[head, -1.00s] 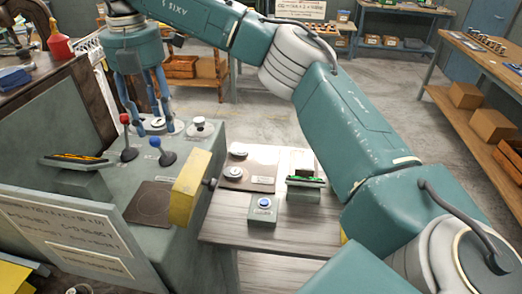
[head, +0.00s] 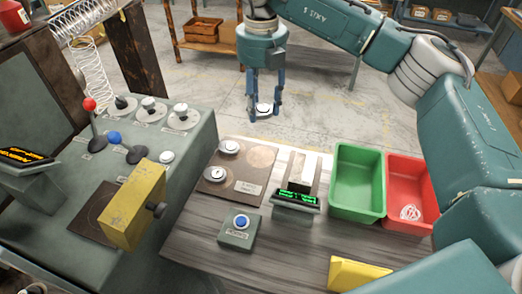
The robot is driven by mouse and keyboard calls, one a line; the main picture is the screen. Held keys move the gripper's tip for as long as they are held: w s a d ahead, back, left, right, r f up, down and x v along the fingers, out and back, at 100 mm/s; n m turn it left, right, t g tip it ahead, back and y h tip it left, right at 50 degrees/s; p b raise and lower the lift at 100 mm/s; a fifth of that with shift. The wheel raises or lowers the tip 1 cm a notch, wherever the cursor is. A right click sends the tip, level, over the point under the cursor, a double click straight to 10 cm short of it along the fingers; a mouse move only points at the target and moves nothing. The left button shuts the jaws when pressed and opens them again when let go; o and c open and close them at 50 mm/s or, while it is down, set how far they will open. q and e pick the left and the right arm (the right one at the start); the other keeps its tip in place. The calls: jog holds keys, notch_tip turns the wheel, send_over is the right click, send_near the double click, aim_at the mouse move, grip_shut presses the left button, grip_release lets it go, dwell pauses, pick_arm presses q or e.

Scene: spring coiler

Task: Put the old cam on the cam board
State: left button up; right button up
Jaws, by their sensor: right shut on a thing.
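My right gripper (head: 264,114) is shut on a small pale disc-shaped cam (head: 264,107). It holds the cam in the air, beyond the far edge of the table in the picture, with the floor behind it. The cam board (head: 238,170) is a brown board on the table, below the gripper in the picture. Two pale round cams sit on it, one at the back left (head: 229,146) and one at the front left (head: 214,173). A round spot at its back right is bare. My left gripper is not in view.
A green bin (head: 357,183) and a red bin (head: 408,193) stand right of a small green-lit display (head: 298,198). A blue-button box (head: 239,229) is in front. The coiler console (head: 190,148) at left carries red and blue levers and a yellow block (head: 133,206).

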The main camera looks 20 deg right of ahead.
jog(key=p, duration=0.3)
send_over(262, 157)
notch_tip(262, 157, down, 11)
jog(key=shift+f, duration=0.15)
jog(key=shift+a+f, duration=0.1)
jog(key=shift+f, duration=0.4)
notch_tip(262, 157, down, 4)
jog(key=shift+r+p, duration=0.25)
jog(key=shift+p, duration=0.25)
jog(key=shift+f, duration=0.3)
jog(key=o, duration=1.3)
